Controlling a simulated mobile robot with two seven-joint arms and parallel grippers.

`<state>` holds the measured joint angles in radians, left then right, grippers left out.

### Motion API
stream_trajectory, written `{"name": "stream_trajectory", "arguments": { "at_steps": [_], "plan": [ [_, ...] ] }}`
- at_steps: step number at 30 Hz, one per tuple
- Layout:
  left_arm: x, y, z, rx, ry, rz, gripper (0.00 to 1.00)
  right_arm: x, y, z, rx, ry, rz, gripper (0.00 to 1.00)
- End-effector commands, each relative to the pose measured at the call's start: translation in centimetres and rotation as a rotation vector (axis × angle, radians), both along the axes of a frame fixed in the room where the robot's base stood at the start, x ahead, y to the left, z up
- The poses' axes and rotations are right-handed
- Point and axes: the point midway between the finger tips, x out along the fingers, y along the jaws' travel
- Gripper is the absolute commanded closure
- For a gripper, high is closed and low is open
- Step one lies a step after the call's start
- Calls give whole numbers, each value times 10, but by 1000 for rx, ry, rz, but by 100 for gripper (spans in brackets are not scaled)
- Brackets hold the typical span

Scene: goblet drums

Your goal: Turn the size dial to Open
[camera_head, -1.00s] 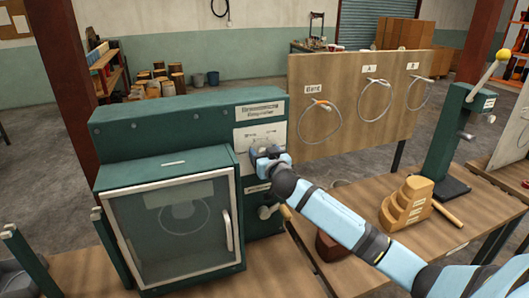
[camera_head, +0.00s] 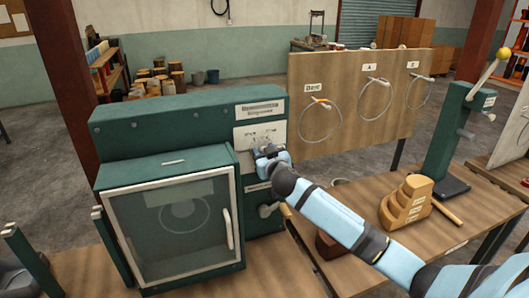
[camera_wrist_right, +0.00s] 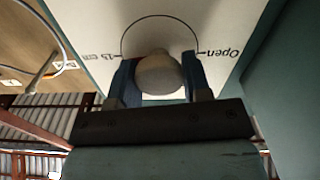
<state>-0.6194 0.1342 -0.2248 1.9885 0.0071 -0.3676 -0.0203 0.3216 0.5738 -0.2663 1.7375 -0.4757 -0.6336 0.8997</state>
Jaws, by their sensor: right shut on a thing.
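The size dial is a rounded grey knob (camera_wrist_right: 158,74) on a white panel (camera_wrist_right: 215,22), seen close in the right wrist view. The panel carries a curved line with "Open" at its right end and "15 cm" at its left end. My right gripper (camera_head: 266,153) is shut on the knob, with one blue finger on each side. Which mark the dial points to cannot be told. My left gripper is not in view.
A glass-fronted door (camera_head: 172,235) with a white handle is on the machine, left of my right arm. A small lever (camera_head: 267,210) sits below the gripper. A board (camera_head: 345,75) with hanging rings stands behind. Stepped wooden blocks (camera_head: 407,203) are on the bench to the right.

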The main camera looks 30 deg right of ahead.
Motion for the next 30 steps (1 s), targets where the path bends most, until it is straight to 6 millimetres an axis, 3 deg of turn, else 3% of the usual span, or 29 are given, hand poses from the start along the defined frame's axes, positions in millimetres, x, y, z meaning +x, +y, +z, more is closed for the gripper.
{"name": "stream_trajectory", "arguments": {
  "at_steps": [30],
  "plan": [
    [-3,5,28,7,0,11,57,1,3,0,-923,222,0,79]
  ]
}}
